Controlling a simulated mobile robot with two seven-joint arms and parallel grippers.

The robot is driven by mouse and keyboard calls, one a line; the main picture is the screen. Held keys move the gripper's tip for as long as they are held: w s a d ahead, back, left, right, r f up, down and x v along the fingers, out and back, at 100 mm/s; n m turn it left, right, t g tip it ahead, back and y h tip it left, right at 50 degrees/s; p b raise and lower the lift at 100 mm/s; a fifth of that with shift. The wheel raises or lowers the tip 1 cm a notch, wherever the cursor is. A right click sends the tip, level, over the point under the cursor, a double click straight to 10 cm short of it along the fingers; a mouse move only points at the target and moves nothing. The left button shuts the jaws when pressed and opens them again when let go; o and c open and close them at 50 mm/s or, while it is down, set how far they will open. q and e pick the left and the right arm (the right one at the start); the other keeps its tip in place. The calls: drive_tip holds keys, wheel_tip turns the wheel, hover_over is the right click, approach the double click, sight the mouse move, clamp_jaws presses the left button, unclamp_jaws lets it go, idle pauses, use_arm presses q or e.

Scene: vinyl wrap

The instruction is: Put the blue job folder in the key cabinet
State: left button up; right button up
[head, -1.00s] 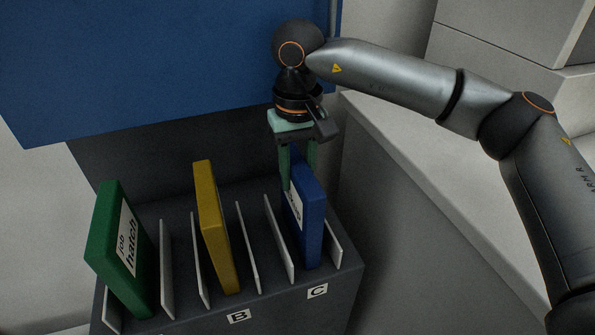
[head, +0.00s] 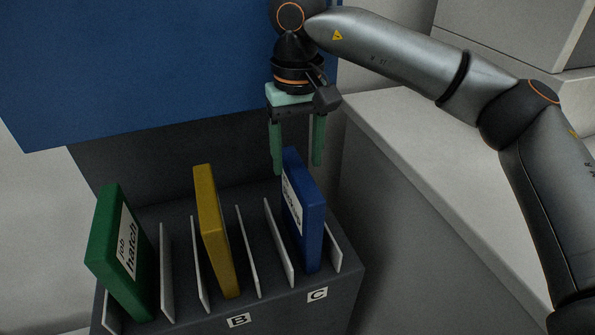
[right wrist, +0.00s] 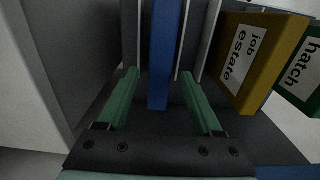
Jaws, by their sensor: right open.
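The blue job folder (head: 312,225) stands upright in the slot by label C of a dark rack, its white label partly readable. My right gripper (head: 298,166) is open and empty just above the folder's top edge, pointing down. In the right wrist view the blue folder (right wrist: 166,55) shows edge-on between the two spread green fingers (right wrist: 160,75), with gaps on both sides. My left gripper is in neither view. I cannot identify the key cabinet for sure in these frames.
The dark rack (head: 270,312) has thin white dividers and also holds a yellow folder (head: 216,230) and a green "hatch" folder (head: 120,255). A large blue panel (head: 150,70) stands behind. A pale counter (head: 420,160) lies to the right.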

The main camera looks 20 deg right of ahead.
wheel_tip(320, 180, up, 6)
drive_tip(key=shift+r, duration=0.2)
drive_tip(key=shift+r+p, duration=0.3)
drive_tip(key=shift+r, duration=0.15)
